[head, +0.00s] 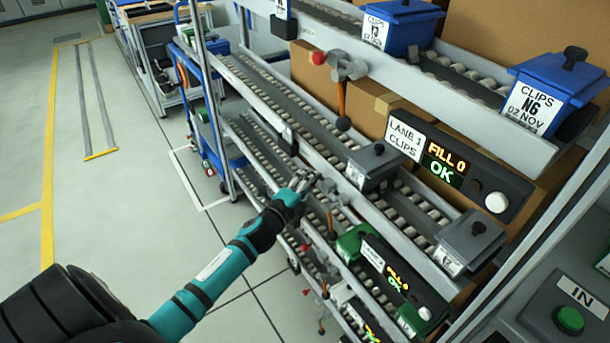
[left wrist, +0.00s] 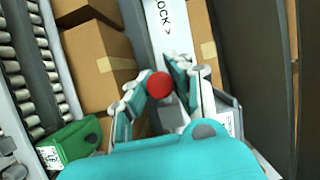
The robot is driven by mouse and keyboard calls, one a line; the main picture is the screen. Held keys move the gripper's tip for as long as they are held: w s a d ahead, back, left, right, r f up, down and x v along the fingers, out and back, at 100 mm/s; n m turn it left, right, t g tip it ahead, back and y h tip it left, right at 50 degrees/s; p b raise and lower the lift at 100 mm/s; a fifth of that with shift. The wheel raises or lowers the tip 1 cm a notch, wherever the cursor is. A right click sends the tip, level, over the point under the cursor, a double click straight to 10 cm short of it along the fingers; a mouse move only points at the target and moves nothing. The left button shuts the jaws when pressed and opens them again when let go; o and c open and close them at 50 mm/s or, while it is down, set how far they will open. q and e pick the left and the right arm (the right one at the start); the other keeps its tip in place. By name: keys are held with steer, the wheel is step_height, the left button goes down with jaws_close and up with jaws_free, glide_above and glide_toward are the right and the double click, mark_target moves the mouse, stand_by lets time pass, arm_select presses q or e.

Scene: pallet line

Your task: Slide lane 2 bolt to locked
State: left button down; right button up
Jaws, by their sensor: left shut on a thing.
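My left gripper (head: 303,182) reaches in from the lower left to the middle shelf level of the rack. In the left wrist view the gripper (left wrist: 158,92) has its fingers closed around a red ball knob (left wrist: 160,85), which appears to be the lane 2 bolt's knob. A white label reading "LOCK >" (left wrist: 166,22) is on the rail just beyond the knob. In the head view the knob is hidden by the gripper. The bolt's exact position along its slide cannot be told. My right gripper is in neither view.
Above is the lane 1 bolt with a red knob (head: 319,58) and a hanging black-ended lever (head: 343,123). A lane 1 display (head: 446,163) shows "FILL 0 OK". A green bin (left wrist: 72,143) and cardboard boxes (left wrist: 98,62) are near the gripper. Open floor (head: 120,200) is left.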

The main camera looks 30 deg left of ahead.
arm_select(q)
steer(key=shift+s+d+f, duration=0.15)
steer(key=shift+s+d, duration=0.1)
steer(key=shift+d, duration=0.35)
steer(key=shift+s+d+f, duration=0.1)
steer(key=shift+s+d, duration=0.15)
steer(key=shift+d, duration=0.35)
steer(key=c, duration=1.6)
jaws_free()
steer(key=o, duration=0.5)
steer(key=shift+s+d+r, duration=0.1)
steer(key=shift+s+r, duration=0.1)
steer(key=shift+w, duration=0.1)
steer(key=s, duration=1.2)
